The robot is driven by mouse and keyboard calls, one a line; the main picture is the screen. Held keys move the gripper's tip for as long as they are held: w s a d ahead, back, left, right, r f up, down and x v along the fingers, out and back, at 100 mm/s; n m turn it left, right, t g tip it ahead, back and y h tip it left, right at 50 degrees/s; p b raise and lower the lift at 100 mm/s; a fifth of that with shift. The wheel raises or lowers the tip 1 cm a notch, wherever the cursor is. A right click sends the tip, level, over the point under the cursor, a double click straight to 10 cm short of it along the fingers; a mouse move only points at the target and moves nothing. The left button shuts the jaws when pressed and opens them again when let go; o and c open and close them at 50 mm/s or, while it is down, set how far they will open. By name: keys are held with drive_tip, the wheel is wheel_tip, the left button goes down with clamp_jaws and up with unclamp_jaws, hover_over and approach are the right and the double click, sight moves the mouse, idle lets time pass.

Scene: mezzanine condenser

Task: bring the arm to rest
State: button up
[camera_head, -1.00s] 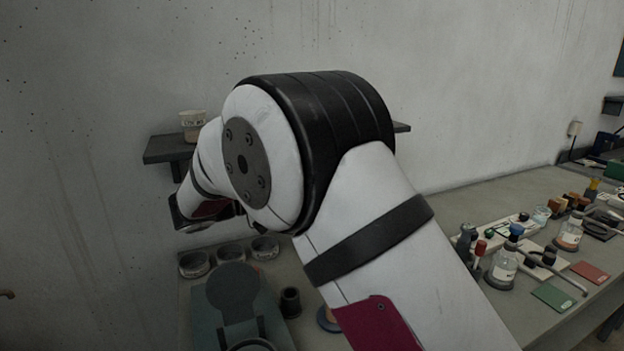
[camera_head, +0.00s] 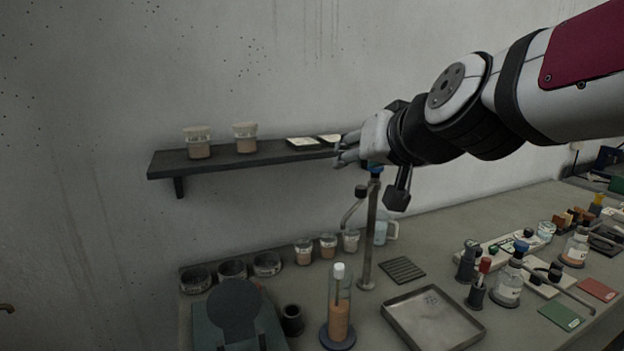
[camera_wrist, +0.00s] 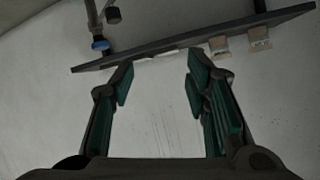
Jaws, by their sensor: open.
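My gripper (camera_head: 347,152) is in front of the right end of the wall shelf, near the top of a metal stand post (camera_head: 370,235) with a blue cap. In the wrist view, my gripper (camera_wrist: 158,80) shows two green-padded fingers spread apart with nothing between them. The shelf (camera_wrist: 200,36) lies beyond the fingertips there. My arm reaches in from the upper right of the head view. Part of the shelf's right end is hidden behind the gripper.
The shelf (camera_head: 225,163) carries two tan-filled cups (camera_head: 198,144) and flat pale dishes. On the bench stand a cylinder of orange liquid (camera_head: 338,318), an empty metal tray (camera_head: 432,318), small cups, and bottles (camera_head: 508,285) at the right. The wall above the shelf is clear.

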drive_tip(key=s+d+f+g+h, duration=0.1)
drive_tip(key=s+d+f+g, duration=0.1)
drive_tip(key=s, duration=0.6)
drive_tip(key=s+d+f+g+h, duration=0.1)
drive_tip(key=s+d+f+g, duration=0.1)
drive_tip(key=s+d+f, duration=0.3)
drive_tip(key=s+d+f+g+h, duration=0.1)
drive_tip(key=s+d+f+g, duration=0.2)
drive_tip(key=s+f, duration=0.3)
drive_tip(key=s+d, duration=0.1)
drive_tip(key=s, duration=0.4)
drive_tip(key=shift+s+d+f+h, duration=0.2)
drive_tip(key=shift+d+f+h, duration=0.05)
drive_tip(key=shift+f+h, duration=0.1)
